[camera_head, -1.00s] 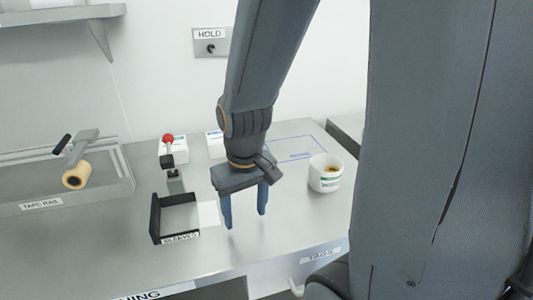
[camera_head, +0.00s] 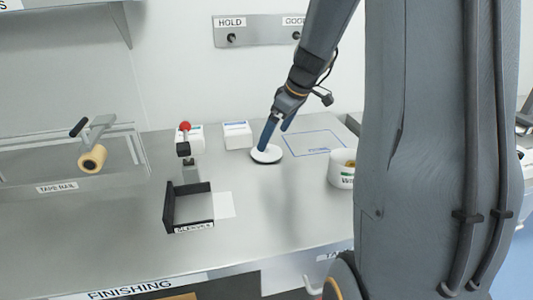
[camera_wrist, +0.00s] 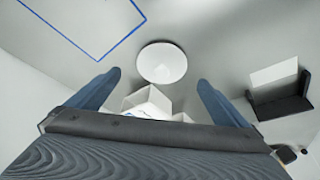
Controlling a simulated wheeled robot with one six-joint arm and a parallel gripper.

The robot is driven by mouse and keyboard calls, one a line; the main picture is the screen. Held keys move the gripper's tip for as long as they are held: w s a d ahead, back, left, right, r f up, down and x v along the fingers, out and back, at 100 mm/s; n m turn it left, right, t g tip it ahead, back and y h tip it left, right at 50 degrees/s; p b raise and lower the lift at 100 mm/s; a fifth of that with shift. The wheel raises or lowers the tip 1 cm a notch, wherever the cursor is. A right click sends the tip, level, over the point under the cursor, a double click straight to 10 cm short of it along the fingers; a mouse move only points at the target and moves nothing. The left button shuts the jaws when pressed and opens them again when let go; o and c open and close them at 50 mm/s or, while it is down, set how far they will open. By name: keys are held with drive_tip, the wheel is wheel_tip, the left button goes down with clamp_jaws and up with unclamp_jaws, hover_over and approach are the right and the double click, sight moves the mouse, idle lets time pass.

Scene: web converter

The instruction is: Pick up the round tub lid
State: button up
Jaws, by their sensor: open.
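The round tub lid (camera_head: 267,154) is a flat white disc lying on the steel bench, left of the blue outlined rectangle. It also shows whole in the wrist view (camera_wrist: 162,62), just ahead of and between my fingertips. My gripper (camera_head: 276,134) is open and empty, pointing down over the lid. In the head view one blue finger overlaps the lid's upper edge; I cannot tell whether it touches. In the wrist view my gripper (camera_wrist: 158,80) has its two blue fingers wide apart. The white tub (camera_head: 341,172) stands open to the right, partly hidden by my arm.
A black sleeve holder (camera_head: 190,206) with a white sheet, a red-knobbed device (camera_head: 184,140) and a tape rail (camera_head: 92,158) are to the left. The blue outlined area (camera_head: 314,144) is empty.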

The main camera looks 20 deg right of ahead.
sight(268, 146)
drive_tip(key=shift+p+x, duration=0.85)
drive_tip(key=shift+x, duration=1.95)
drive_tip(key=shift+s+a, duration=0.1)
drive_tip(key=shift+a, duration=0.05)
drive_tip(key=c, duration=1.1)
